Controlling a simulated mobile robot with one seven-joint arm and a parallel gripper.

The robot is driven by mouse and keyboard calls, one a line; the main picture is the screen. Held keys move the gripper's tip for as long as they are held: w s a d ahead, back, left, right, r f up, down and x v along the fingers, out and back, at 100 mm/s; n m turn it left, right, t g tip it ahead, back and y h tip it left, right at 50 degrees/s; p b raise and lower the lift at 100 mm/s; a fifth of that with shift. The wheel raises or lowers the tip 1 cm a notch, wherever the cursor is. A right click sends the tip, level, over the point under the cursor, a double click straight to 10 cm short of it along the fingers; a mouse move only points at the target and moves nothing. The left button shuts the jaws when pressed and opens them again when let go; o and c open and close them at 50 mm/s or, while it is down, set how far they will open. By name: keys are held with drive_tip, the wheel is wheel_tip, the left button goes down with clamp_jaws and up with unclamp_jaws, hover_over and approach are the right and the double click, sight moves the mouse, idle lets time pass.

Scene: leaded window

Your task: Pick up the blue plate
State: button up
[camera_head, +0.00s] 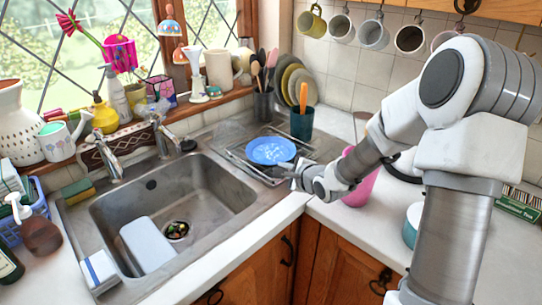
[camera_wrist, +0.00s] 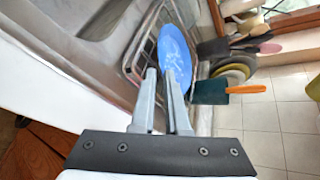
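The blue plate (camera_head: 270,150) lies on the wire dish rack (camera_head: 238,156) at the right side of the sink. My gripper (camera_head: 296,172) is at the plate's near right side, its tips close to the rim. In the wrist view the blue plate (camera_wrist: 178,48) is just beyond the fingertips. My gripper (camera_wrist: 161,72) is open there, with a narrow gap between the fingers. The right finger covers part of the plate's rim. I cannot tell whether a finger touches the plate.
A dark teal cup (camera_head: 301,124) with an orange-handled utensil stands behind the plate, with stacked plates (camera_head: 291,82) nearby. A pink object (camera_head: 360,188) stands beside my arm. The sink basin (camera_head: 195,197) is at the left. Mugs (camera_head: 342,28) hang above.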

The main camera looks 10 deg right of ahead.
sight(265, 170)
drive_tip(key=b+x, duration=0.1)
drive_tip(key=x, duration=0.6)
drive_tip(key=shift+w+a+f, duration=0.1)
drive_tip(key=shift+w, duration=0.1)
drive_tip(key=x, duration=0.3)
drive_tip(key=shift+w+a+f, duration=0.15)
drive_tip(key=shift+w+a, duration=0.1)
drive_tip(key=shift+a, duration=0.1)
drive_tip(key=shift+w+a+f, duration=0.1)
drive_tip(key=shift+w+f, duration=0.15)
drive_tip(key=shift+w, duration=0.25)
clamp_jaws()
drive_tip(key=shift+f, duration=0.1)
drive_tip(key=shift+s+f, duration=0.15)
drive_tip(key=shift+f, duration=0.05)
drive_tip(key=shift+r, duration=0.1)
